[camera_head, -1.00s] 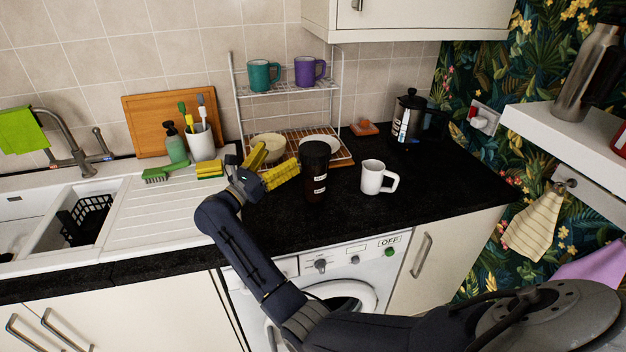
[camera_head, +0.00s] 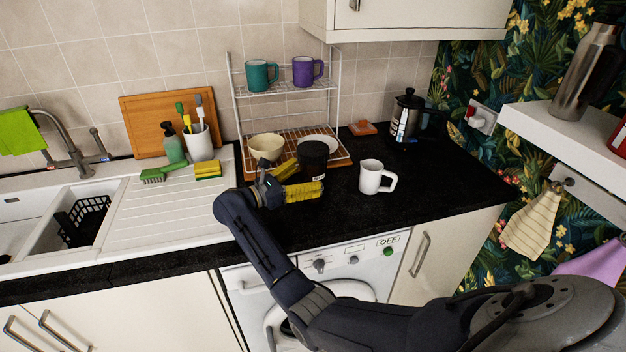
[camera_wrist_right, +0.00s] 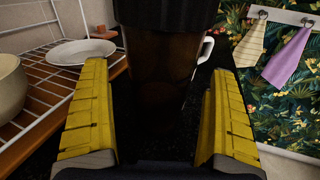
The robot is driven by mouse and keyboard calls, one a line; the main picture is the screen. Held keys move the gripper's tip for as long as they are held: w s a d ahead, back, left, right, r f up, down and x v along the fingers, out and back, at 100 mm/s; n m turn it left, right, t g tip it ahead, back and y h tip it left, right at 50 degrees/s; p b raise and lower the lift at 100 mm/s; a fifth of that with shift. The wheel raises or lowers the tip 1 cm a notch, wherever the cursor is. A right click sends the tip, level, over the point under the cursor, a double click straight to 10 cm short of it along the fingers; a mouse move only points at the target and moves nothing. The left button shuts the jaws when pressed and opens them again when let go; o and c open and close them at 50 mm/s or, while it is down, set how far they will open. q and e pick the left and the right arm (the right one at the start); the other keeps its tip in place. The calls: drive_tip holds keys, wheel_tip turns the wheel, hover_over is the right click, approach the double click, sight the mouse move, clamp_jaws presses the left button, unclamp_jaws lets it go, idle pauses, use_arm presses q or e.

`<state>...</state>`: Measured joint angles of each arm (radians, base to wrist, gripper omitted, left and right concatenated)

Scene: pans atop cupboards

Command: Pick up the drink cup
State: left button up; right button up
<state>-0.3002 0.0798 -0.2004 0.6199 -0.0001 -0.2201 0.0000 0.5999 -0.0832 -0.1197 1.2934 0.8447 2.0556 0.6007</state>
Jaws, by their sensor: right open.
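The drink cup (camera_head: 313,158) is a dark brown tumbler with a black lid, standing upright on the black worktop in the head view. In the right wrist view the cup (camera_wrist_right: 162,65) stands between and beyond the yellow finger pads. My right gripper (camera_head: 304,180) is open at the cup's front left, with its yellow fingers on either side of the cup's lower part. The near finger hides the cup's base in the head view. I cannot tell whether either pad touches the cup. My left gripper is not in view.
A white mug (camera_head: 371,178) stands close to the right of the cup. A wire rack (camera_head: 236,110) behind holds a cream bowl (camera_head: 266,147), a plate and two mugs. A kettle (camera_head: 408,115) stands at the back right. The worktop right of the white mug is clear.

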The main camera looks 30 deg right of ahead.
drive_tip(key=shift+w+d, duration=0.1)
drive_tip(key=shift+d, duration=0.95)
drive_tip(key=c, duration=1.4)
